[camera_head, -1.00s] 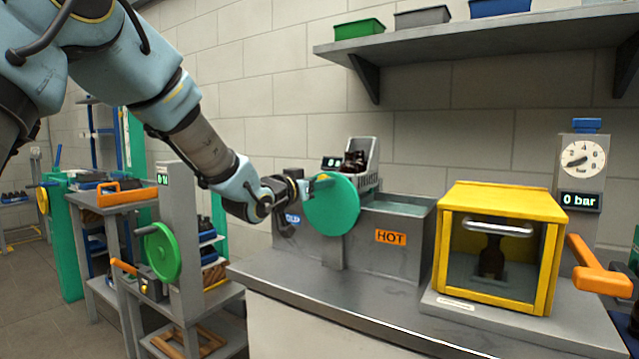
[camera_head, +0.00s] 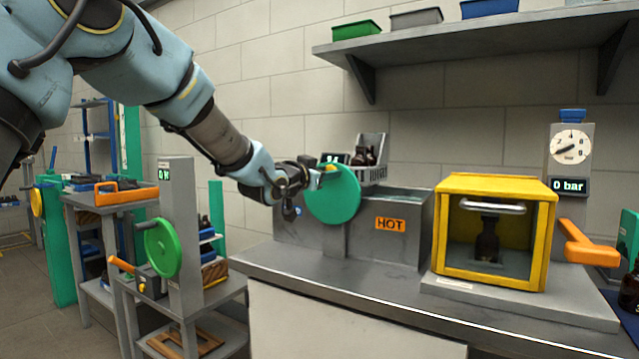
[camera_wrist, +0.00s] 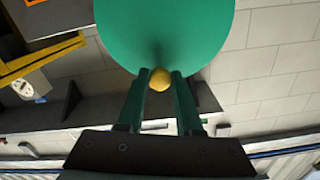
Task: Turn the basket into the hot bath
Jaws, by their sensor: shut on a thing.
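A green disc wheel (camera_head: 332,196) stands at the front of the metal bath unit. My gripper (camera_head: 322,172) is shut on the yellow knob (camera_head: 330,168) near the wheel's upper edge. In the wrist view the yellow knob (camera_wrist: 159,79) sits between the two fingers, with the green wheel (camera_wrist: 165,30) behind it. The grey basket (camera_head: 374,173) holds brown bottles (camera_head: 366,156) and stands raised behind the wheel, over the bath unit. The hot bath (camera_head: 405,197) is to the right, with an orange HOT label (camera_head: 390,224). The wheel hides part of the basket's surroundings.
A yellow-framed cabinet (camera_head: 495,185) with a bottle inside stands right of the bath. An orange lever (camera_head: 588,243) and a pressure gauge (camera_head: 571,147) are further right. A shelf with bins (camera_head: 480,45) hangs above. Another green wheel (camera_head: 162,248) is at left.

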